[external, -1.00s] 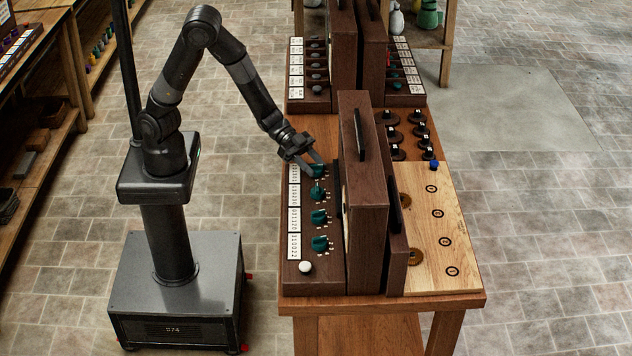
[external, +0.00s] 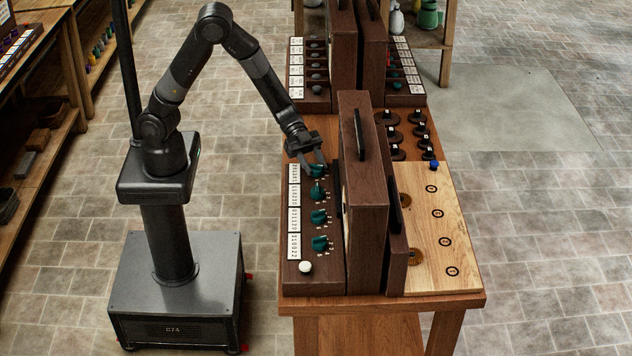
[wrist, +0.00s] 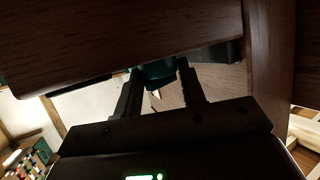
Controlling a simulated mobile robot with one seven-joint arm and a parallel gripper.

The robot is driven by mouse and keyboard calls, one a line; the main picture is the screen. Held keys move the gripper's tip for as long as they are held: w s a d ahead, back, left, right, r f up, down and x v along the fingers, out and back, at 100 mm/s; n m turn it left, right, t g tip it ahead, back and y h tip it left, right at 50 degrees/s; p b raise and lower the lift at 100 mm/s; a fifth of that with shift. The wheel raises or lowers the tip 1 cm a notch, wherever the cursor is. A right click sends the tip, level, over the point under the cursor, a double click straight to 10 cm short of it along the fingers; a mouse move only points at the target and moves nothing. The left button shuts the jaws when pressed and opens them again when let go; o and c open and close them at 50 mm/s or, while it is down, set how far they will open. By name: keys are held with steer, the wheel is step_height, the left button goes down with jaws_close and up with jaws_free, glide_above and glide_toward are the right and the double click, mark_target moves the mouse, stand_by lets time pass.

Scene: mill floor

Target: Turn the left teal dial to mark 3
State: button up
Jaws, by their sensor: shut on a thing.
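A row of teal dials stands on the dark wooden panel (external: 300,278). The dial at the far end of the row, the left teal dial (external: 317,172), is between the fingers of my gripper (external: 314,165). My gripper is shut on it and partly covers it. In the wrist view, the teal dial (wrist: 158,73) shows between the two dark fingertips (wrist: 160,78). A pale pointed mark shows just below it. The dial's marks are too small or hidden to read. The other teal dials (external: 317,192), (external: 319,217) and (external: 320,243) stand free.
White number labels (external: 294,220) line the panel's near side, and a white knob (external: 305,267) sits at its front end. A tall dark wooden block with a handle (external: 363,200) rises close behind the dials. A pale board (external: 440,250) with ringed marks lies beyond it.

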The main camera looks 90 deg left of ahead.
steer(key=shift+f, duration=0.15)
steer(key=o, duration=1)
steer(key=v, duration=1.1)
steer(key=shift+d, duration=0.1)
